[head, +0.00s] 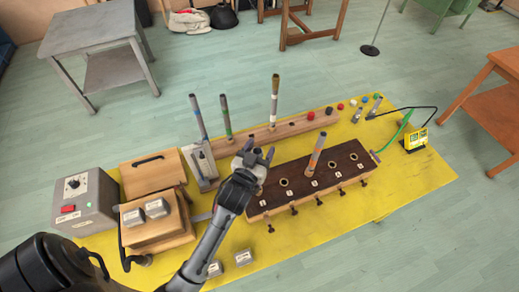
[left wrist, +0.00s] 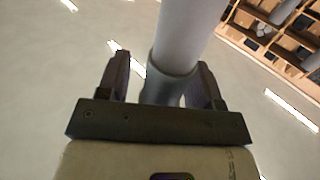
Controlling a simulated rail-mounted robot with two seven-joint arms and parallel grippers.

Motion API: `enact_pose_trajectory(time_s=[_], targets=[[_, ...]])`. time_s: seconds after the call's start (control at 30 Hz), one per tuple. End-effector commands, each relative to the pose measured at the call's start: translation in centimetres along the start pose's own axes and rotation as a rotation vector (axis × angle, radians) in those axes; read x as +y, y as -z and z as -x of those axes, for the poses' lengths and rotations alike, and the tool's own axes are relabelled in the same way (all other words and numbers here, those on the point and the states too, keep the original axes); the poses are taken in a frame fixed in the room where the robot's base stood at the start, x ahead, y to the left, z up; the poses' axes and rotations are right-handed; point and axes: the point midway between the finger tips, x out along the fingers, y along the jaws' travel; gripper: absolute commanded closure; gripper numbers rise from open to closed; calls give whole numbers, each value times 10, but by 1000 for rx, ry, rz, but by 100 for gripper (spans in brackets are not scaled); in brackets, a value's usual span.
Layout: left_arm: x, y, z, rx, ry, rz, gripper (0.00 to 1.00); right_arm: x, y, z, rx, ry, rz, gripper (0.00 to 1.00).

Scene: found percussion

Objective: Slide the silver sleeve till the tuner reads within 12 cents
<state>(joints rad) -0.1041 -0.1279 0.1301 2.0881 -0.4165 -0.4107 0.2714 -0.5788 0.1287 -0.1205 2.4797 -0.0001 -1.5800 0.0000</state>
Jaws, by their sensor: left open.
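My left gripper (head: 257,154) is over the left end of the dark wooden box (head: 328,176) with numbered holes. In the left wrist view, the open fingers of the left gripper (left wrist: 162,82) stand on both sides of a grey sleeve (left wrist: 171,86) around a paler tube (left wrist: 190,28). I cannot tell whether either finger touches the sleeve. In the head view the gripper hides that tube. Another tube (head: 316,152), grey and orange, stands in the box. The yellow tuner (head: 415,139) is at the right end of the mat; its reading is too small to tell. My right gripper is not in view.
Behind the box, a wooden rail (head: 260,137) holds several upright tubes. A grey control box (head: 88,203) and wooden blocks (head: 152,172) stand at left. Small caps and a green cable (head: 402,130) lie toward the right. The yellow mat (head: 395,185) is clear at front right.

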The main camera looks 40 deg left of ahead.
Motion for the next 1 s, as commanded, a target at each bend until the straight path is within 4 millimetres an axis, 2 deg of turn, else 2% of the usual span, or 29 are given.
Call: enact_pose_trajectory(time_s=[0.07,0.6,1.0], targets=[[0,0,0,0,0,0,42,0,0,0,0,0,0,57],[0,0,0,1,0,0,93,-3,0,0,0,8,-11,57],[0,-4,0,0,0,1,93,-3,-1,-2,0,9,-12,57]])
